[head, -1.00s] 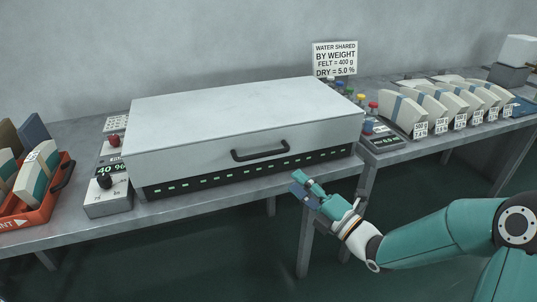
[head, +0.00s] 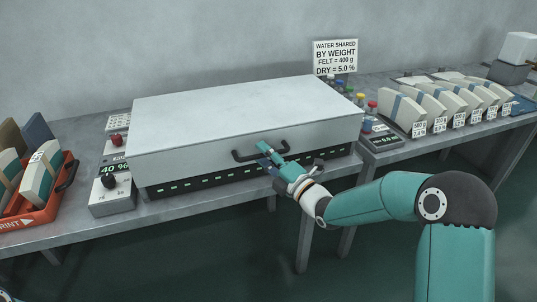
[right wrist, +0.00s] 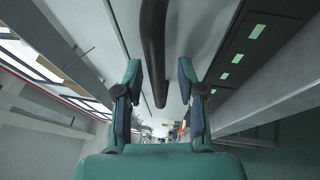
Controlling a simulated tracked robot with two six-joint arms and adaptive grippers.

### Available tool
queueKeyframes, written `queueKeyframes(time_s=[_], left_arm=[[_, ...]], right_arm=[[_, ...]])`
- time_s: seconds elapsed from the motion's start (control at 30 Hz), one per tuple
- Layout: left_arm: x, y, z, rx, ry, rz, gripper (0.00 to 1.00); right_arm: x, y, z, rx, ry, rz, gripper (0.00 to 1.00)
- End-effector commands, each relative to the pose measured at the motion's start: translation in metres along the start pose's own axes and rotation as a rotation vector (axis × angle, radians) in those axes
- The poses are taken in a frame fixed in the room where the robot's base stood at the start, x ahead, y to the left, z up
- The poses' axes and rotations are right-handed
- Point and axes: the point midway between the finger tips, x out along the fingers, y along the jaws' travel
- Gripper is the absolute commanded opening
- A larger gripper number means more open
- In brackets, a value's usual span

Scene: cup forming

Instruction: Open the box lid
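The box (head: 220,112) is a wide, pale grey box on the bench, and its lid is down. A black bar handle (head: 244,156) is on its front face. My right gripper (head: 266,153) is at the handle, in front of the box. In the right wrist view, my right gripper (right wrist: 159,77) has its two fingers apart, with the black handle (right wrist: 153,45) lying between their lines and a gap on each side. I cannot tell how deep the handle sits between the fingertips. My left gripper is not in view.
A dark strip with green lights (head: 170,188) runs under the box front. A control unit (head: 112,190) stands left of it, beside an orange bin (head: 48,207). Several labelled pale blocks (head: 410,113) and a scale (head: 383,141) stand right. The space before the bench is free.

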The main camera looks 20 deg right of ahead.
Motion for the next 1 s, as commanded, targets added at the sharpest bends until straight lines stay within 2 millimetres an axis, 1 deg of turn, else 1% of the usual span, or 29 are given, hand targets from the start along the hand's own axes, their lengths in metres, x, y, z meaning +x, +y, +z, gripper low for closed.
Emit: queueKeyframes(time_s=[0.03, 0.07, 0.2, 0.27, 0.3, 0.57, 0.6, 0.67, 0.77, 1.0], left_arm=[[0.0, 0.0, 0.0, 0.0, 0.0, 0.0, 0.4], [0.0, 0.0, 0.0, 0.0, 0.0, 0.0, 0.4], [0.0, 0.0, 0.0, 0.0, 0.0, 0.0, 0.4], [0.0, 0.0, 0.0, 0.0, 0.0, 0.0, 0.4], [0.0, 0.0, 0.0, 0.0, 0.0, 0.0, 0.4], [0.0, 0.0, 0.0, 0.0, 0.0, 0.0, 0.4], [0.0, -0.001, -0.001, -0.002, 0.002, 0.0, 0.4], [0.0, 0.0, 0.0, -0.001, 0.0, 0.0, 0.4], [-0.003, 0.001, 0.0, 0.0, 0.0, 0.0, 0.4], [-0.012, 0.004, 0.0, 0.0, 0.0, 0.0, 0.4]], right_arm=[[0.0, 0.0, 0.0, 0.0, 0.0, 0.0, 0.39], [0.0, 0.0, 0.0, 0.0, 0.0, 0.0, 0.36], [-0.001, 0.0, 0.0, 0.0, -0.001, 0.0, 0.13], [-0.001, 0.0, 0.0, 0.0, -0.001, 0.0, 0.03], [-0.001, 0.0, 0.0, 0.0, -0.001, 0.0, 0.0], [-0.001, -0.001, 0.001, 0.0, -0.001, -0.002, 0.0], [-0.008, -0.001, 0.015, -0.002, -0.007, -0.003, 0.0], [-0.004, -0.001, 0.008, 0.001, -0.004, -0.003, 0.0], [-0.002, 0.003, 0.004, 0.002, -0.003, -0.007, 0.0], [0.009, 0.017, -0.006, 0.016, 0.016, -0.03, 0.0]])
